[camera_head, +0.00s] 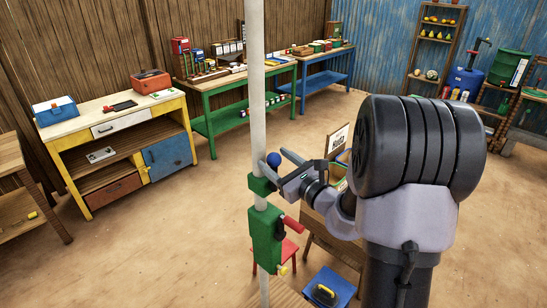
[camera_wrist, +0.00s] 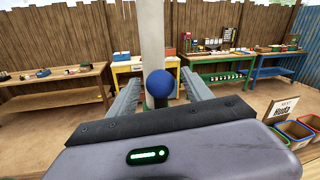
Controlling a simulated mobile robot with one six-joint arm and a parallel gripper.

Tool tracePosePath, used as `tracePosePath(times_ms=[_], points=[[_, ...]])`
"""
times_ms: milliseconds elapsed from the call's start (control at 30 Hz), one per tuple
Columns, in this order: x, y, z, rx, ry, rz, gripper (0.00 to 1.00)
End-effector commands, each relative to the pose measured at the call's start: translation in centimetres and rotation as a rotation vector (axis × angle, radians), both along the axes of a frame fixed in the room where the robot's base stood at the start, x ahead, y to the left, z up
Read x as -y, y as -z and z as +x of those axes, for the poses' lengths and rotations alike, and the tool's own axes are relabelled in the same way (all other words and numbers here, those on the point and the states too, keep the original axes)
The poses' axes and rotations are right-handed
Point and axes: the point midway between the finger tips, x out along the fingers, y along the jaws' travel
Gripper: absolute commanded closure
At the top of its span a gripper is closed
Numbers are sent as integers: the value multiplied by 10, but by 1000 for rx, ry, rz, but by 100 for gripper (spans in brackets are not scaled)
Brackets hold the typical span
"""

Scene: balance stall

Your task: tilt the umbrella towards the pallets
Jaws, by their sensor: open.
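The umbrella's pale pole (camera_head: 257,90) stands upright in the head view and also in the wrist view (camera_wrist: 152,30); its canopy is out of view. A green collar (camera_head: 262,185) and a green housing (camera_head: 266,238) with a red crank handle (camera_head: 293,224) are on the pole. A blue ball knob (camera_head: 274,159) sits by the collar. My gripper (camera_head: 281,167) is open at the knob. In the wrist view, the knob (camera_wrist: 160,84) is between the two spread fingers, with gaps on both sides. I cannot identify the pallets in either view.
A yellow cabinet bench (camera_head: 112,112) stands at left, with a green bench (camera_head: 228,84) and blue bench (camera_head: 325,77) behind. Sandy floor (camera_head: 150,240) is clear at left.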

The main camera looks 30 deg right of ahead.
Motion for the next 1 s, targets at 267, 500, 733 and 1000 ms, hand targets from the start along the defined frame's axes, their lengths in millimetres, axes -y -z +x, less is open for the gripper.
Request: tracePosePath(times_ms=[267,500,733,1000], points=[[-2,0,13,0,0,0,41],[-2,0,13,0,0,-1,61],[-2,0,12,0,0,-1,100],[-3,0,12,2,0,-5,100]])
